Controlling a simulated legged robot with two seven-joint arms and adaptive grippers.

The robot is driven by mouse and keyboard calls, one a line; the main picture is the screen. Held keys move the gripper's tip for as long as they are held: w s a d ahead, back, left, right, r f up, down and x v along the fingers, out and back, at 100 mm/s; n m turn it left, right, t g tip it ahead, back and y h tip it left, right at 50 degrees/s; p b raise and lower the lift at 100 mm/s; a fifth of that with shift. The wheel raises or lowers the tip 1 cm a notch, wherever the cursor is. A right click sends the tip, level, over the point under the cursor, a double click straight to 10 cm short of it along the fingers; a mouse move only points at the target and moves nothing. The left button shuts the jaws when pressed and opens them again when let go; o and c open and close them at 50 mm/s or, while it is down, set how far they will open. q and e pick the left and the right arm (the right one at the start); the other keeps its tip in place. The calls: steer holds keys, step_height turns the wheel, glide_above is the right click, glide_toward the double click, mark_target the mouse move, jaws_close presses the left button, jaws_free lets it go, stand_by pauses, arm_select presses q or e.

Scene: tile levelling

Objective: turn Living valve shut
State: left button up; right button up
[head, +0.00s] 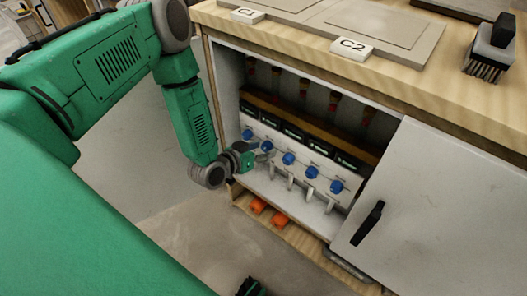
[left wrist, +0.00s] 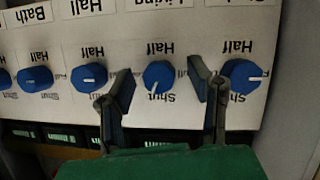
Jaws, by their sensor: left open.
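The Living valve is a blue round knob (left wrist: 158,76) on a white panel, with the word Living upside down above it in the left wrist view. Its white mark points down in that picture, close to the word Shut. My left gripper (left wrist: 165,90) is open, with one dark finger on each side of this knob; contact cannot be told. In the head view my left gripper (head: 262,156) is at the left end of the knob row, by the second knob (head: 267,146). A small dark green part (head: 251,288) at the bottom edge may be my right gripper; its jaws are unclear.
Other blue knobs stand close by, including the Study knob (left wrist: 242,76) beside one finger. The cabinet's white door (head: 435,200) hangs open at the right. White stubs and orange parts (head: 270,212) lie below. A brush (head: 490,50) sits on the wooden top.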

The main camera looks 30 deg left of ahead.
arm_select(q)
steer(key=shift+w, duration=0.2)
jaws_close()
steer(key=shift+f+n+h, duration=0.1)
steer(key=shift+n+h, duration=0.3)
steer(key=shift+n, duration=0.2)
steer(key=shift+n+h+b, duration=0.45)
steer(key=shift+n+h, duration=0.35)
steer(key=shift+n, duration=0.3)
jaws_free()
